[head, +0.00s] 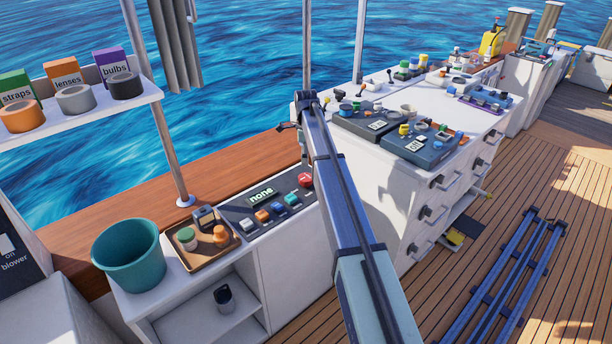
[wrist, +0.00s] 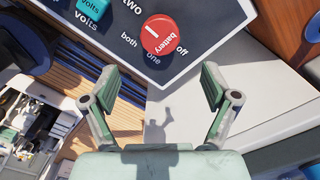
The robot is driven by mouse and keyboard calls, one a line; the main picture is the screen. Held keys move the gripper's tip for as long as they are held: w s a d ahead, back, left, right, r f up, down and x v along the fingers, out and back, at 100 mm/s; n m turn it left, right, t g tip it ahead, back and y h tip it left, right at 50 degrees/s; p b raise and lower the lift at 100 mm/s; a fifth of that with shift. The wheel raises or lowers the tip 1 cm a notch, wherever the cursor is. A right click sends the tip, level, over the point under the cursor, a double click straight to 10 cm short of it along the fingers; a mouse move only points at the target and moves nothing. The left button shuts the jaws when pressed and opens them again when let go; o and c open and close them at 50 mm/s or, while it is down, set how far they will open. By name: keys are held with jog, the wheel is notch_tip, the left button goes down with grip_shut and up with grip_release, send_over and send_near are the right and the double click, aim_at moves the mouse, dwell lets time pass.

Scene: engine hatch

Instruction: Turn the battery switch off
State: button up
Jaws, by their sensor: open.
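The battery switch is a round red knob (wrist: 163,35) on a dark panel, at the top middle of the wrist view. It also shows at the panel's right end in the head view (head: 305,180), beside my arm. Labels "two", "both", "one" and "off" surround it, with "off" at its lower right. A short white mark on the knob lies toward its left side; I cannot tell exactly which label it points to. My gripper (wrist: 160,76) is open and empty, its fingers apart below the knob in the picture, not touching it.
The dark panel (head: 235,212) has a green "none" display (head: 262,194) and several coloured switches; a teal "volts" knob (wrist: 92,12) is near. A tray (head: 183,262) and a teal bucket (head: 130,255) stand left. A white cabinet (head: 385,190) with loaded trays is right.

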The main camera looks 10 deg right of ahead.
aim_at(306, 177)
notch_tip(306, 177, down, 10)
jog(key=shift+p, duration=0.7)
jog(key=c, duration=1.2)
